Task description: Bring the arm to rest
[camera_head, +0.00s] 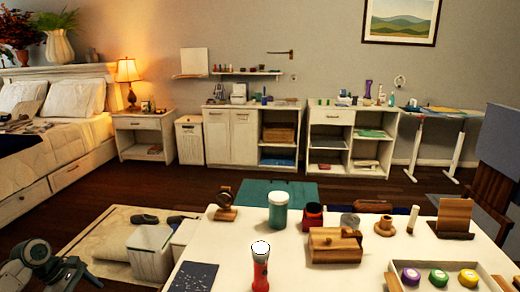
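My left gripper (80,280) is at the bottom left corner, low beside the white table (225,240). Its two fingers look spread apart, and nothing shows between them. It touches no object that I can see. My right gripper is not in view.
The white table in front holds a red flashlight (261,268), a teal jar (278,210), a wooden box (335,245) and a tray (405,267) with coloured round pieces. A white bin (150,255) stands on the rug left of the table. The bed (70,155) is farther left. Dark floor lies open behind.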

